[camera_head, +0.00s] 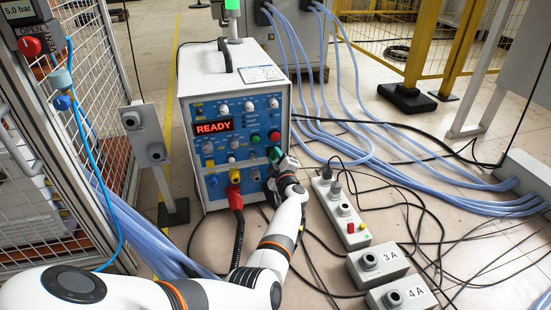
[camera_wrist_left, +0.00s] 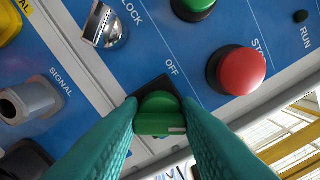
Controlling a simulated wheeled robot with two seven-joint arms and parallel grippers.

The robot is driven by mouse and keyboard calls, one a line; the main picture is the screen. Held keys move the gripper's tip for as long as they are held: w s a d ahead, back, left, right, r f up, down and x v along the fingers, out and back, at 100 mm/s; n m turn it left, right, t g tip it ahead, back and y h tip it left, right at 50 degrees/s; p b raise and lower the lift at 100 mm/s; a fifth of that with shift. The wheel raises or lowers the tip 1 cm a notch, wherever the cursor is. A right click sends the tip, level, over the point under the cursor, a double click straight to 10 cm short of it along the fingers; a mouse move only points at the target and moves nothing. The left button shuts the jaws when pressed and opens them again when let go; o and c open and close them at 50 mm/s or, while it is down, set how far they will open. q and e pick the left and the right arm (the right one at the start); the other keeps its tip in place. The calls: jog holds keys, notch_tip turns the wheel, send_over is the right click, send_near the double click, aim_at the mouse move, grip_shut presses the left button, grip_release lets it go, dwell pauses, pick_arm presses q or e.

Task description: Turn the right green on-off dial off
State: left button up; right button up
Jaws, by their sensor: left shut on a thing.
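The green on-off dial (camera_wrist_left: 158,115) sits on the blue front panel of the white heater unit (camera_head: 215,68), below an OFF label. My left gripper (camera_wrist_left: 160,112) has its two green textured fingers on either side of the dial, shut on it. A short white mark shows on the dial's near edge. In the head view my left gripper (camera_head: 278,161) reaches the lower right of the panel and partly covers the dial. My right gripper is not in view.
A red button (camera_wrist_left: 241,72) and a green button (camera_wrist_left: 193,6) sit close to the dial. A metal lock switch (camera_wrist_left: 105,26) is at the upper left. A red READY display (camera_head: 213,127) is lit. Control boxes (camera_head: 378,262) and cables lie on the floor at right.

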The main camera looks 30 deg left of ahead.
pick_arm(q)
jog(key=n, duration=0.3)
jog(key=shift+f+n+b, duration=0.15)
jog(key=shift+n+b, duration=0.2)
jog(key=shift+n, duration=0.05)
jog(key=n+b, duration=0.1)
jog(key=n, duration=0.2)
jog(key=shift+f+n, duration=0.1)
jog(key=shift+n, duration=0.2)
jog(key=n+b, duration=0.1)
jog(key=n, duration=0.3)
jog(key=shift+f+b, duration=0.15)
jog(key=shift+b, duration=0.2)
jog(key=shift+n+b, duration=0.75)
jog(key=shift+n, duration=1.25)
jog(key=o, duration=1)
jog(key=shift+d, duration=0.1)
